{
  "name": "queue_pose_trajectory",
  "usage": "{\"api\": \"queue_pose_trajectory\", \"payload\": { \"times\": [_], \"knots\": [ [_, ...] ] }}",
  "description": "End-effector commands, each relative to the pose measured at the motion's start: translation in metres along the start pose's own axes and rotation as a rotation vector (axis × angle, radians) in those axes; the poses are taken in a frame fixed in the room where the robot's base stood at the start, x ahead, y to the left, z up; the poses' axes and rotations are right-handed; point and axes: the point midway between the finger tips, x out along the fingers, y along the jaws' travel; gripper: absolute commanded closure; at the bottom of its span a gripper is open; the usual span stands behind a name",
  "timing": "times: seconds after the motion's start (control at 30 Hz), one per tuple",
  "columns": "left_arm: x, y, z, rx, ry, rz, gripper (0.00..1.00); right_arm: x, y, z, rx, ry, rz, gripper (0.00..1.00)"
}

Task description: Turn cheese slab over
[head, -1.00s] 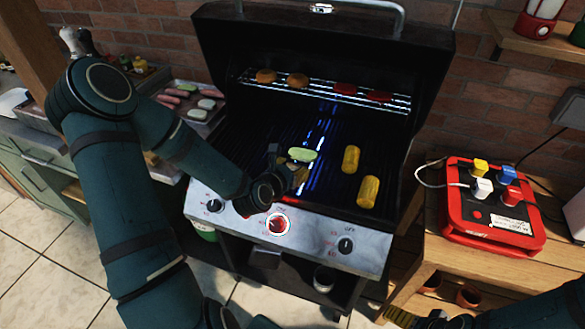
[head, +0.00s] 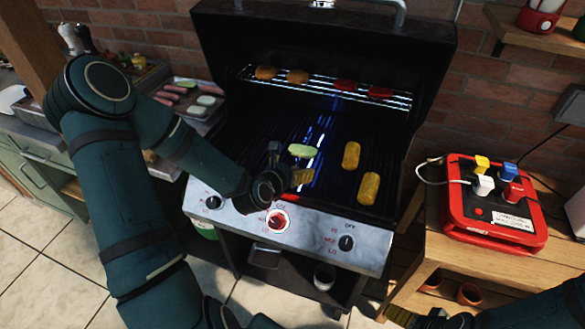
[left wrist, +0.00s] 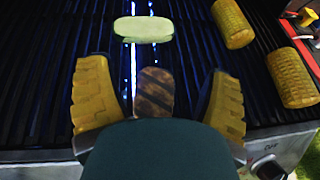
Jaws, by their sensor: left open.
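A brown slab with dark grill marks (left wrist: 154,88), which I take to be the cheese slab, lies on the grate in the left wrist view. My left gripper (left wrist: 158,106) is open, with one yellow finger on each side of the slab and gaps between. The slab's near end is hidden behind the gripper body. In the head view, my left gripper (head: 288,165) is low over the front of the grill, and I cannot make out the slab there. My right gripper (head: 415,317) shows only partly at the bottom edge, its opening unclear.
A pale green slice (left wrist: 143,30) lies just beyond the slab. Two corn cobs (head: 351,155) (head: 369,188) lie to its right. The grill's open lid (head: 320,35) rises behind, with a warming rack (head: 325,88) across. A red box (head: 492,205) stands on the wooden side table.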

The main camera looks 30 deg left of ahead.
Motion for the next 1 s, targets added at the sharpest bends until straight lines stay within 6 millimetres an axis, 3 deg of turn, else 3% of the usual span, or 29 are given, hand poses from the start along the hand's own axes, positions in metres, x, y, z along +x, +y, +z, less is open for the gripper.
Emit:
{"api": "queue_pose_trajectory", "payload": {
  "times": [0.53,0.73,1.0],
  "knots": [
    [-0.030,0.000,0.073,0.004,-0.003,0.002,0.20,0.000,0.000,0.000,0.000,0.000,0.000,0.00],
    [-0.036,0.000,0.086,0.001,-0.001,0.002,0.20,0.000,0.000,0.000,0.000,0.000,0.000,0.00],
    [-0.036,0.000,0.088,-0.001,0.001,0.000,0.20,0.000,0.000,0.000,0.000,0.000,0.000,0.00]
  ]
}}
